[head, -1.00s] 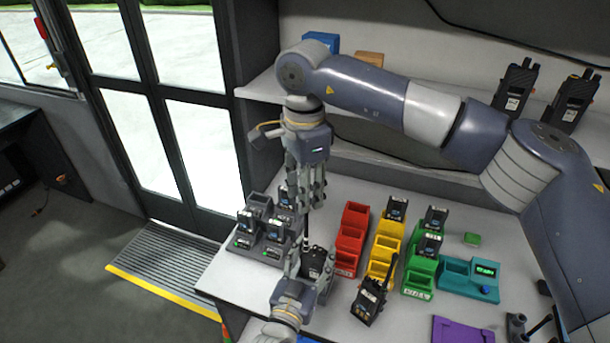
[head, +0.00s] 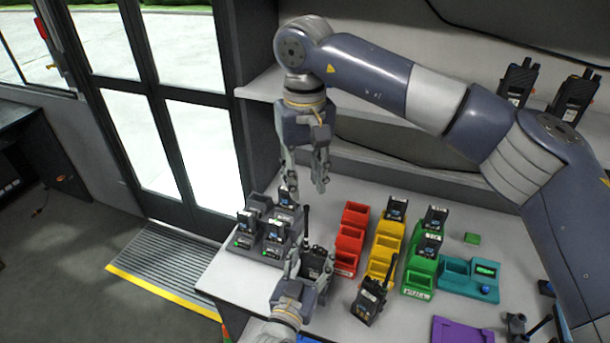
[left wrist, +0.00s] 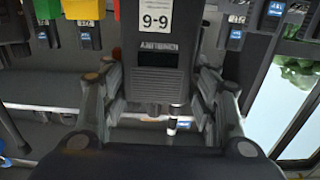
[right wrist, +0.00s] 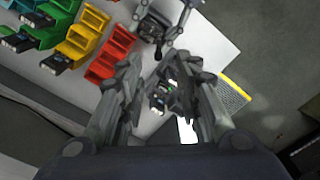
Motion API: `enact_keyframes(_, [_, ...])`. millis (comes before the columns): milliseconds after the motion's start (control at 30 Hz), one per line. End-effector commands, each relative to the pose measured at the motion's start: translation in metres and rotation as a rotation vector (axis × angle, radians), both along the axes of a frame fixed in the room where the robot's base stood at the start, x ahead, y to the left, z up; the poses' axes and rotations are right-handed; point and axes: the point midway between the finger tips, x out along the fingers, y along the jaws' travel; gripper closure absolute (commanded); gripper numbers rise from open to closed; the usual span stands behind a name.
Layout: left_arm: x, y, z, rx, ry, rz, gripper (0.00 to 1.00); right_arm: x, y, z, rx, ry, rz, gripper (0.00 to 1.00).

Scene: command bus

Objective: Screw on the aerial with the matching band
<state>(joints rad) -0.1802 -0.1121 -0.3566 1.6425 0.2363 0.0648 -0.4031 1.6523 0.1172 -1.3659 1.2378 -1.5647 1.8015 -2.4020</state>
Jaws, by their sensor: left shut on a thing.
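A black handheld radio (head: 315,261) stands upright in my left gripper (head: 308,264), whose fingers are shut on its sides. In the left wrist view the radio's body (left wrist: 152,60) with a "9-9" label shows between the fingers. A black aerial (head: 305,222) stands upright on top of the radio; its band is too small to make out. My right gripper (head: 304,180) is above the aerial, apart from it, open and empty. In the right wrist view its fingers (right wrist: 160,85) are spread, with the held radio (right wrist: 153,27) beyond them.
A second radio with an aerial (head: 369,301) stands to the right. Red (head: 350,240), yellow (head: 382,255) and green bins (head: 418,280) stand behind it. A charger rack (head: 262,240) is at the left, a teal unit (head: 470,280) at the right. Two radios stand on the upper shelf (head: 400,150).

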Motion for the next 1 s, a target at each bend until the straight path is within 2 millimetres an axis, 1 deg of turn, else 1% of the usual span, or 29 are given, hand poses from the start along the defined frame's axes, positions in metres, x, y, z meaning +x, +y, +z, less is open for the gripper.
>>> enact_keyframes(33, [-0.002, -0.005, -0.002, -0.009, 0.010, -0.008, 1.00, 0.000, 0.000, 0.001, 0.000, 0.000, 0.024, 0.69])
enact_keyframes(167, [-0.002, -0.005, -0.002, -0.009, 0.010, -0.008, 1.00, 0.000, 0.000, 0.001, 0.000, 0.000, 0.057, 0.69])
enact_keyframes(467, [-0.002, -0.005, -0.002, -0.009, 0.010, -0.008, 1.00, 0.000, 0.000, 0.001, 0.000, -0.001, 0.059, 0.69])
enact_keyframes(567, [-0.002, -0.005, -0.002, -0.009, 0.010, -0.008, 1.00, 0.000, 0.000, -0.003, 0.000, 0.000, 0.058, 0.69])
enact_keyframes(667, [-0.002, -0.005, -0.002, -0.009, 0.010, -0.008, 1.00, 0.000, 0.000, -0.013, 0.000, 0.001, 0.058, 0.69])
enact_keyframes(767, [-0.002, -0.005, -0.002, -0.009, 0.010, -0.008, 1.00, -0.001, -0.001, -0.029, 0.000, 0.003, 0.057, 0.69])
enact_keyframes(1000, [-0.002, -0.005, -0.002, -0.009, 0.010, -0.008, 1.00, -0.001, -0.001, -0.076, -0.001, 0.004, 0.057, 0.69])
